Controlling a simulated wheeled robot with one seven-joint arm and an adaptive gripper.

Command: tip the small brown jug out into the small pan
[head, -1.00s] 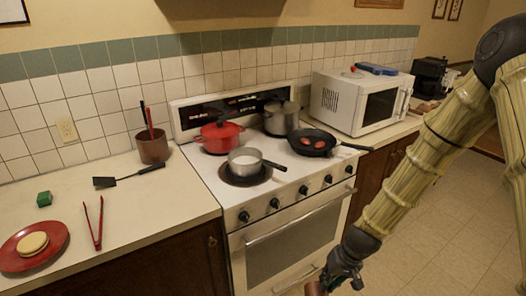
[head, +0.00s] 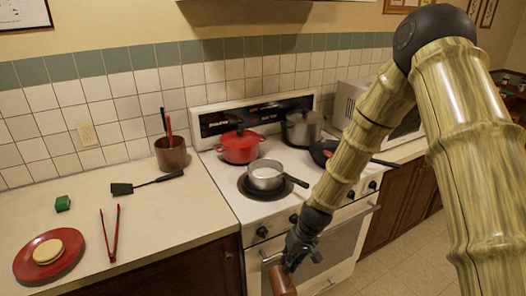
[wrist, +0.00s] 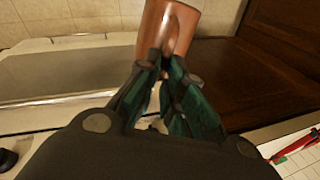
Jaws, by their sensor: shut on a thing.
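The small brown jug (head: 283,282) is held by my gripper (head: 286,263) low in front of the stove, near the counter corner; the picture's bottom edge partly cuts it off. In the wrist view the jug (wrist: 182,22) shows reddish brown and glossy, with my gripper's fingers (wrist: 168,62) closed on its near side. Its mouth and contents cannot be seen. The small pan (head: 266,178), grey metal with a dark handle pointing right, sits on the front left burner, above and left of my gripper in the head view.
A red pot (head: 239,148), a grey pot (head: 302,127) and a black frying pan (head: 321,152), partly behind my arm, share the stove (head: 226,180). The left counter holds a utensil crock (head: 171,155), spatula (head: 122,188), red tongs (head: 111,235), green block (head: 62,204) and red plate (head: 68,262).

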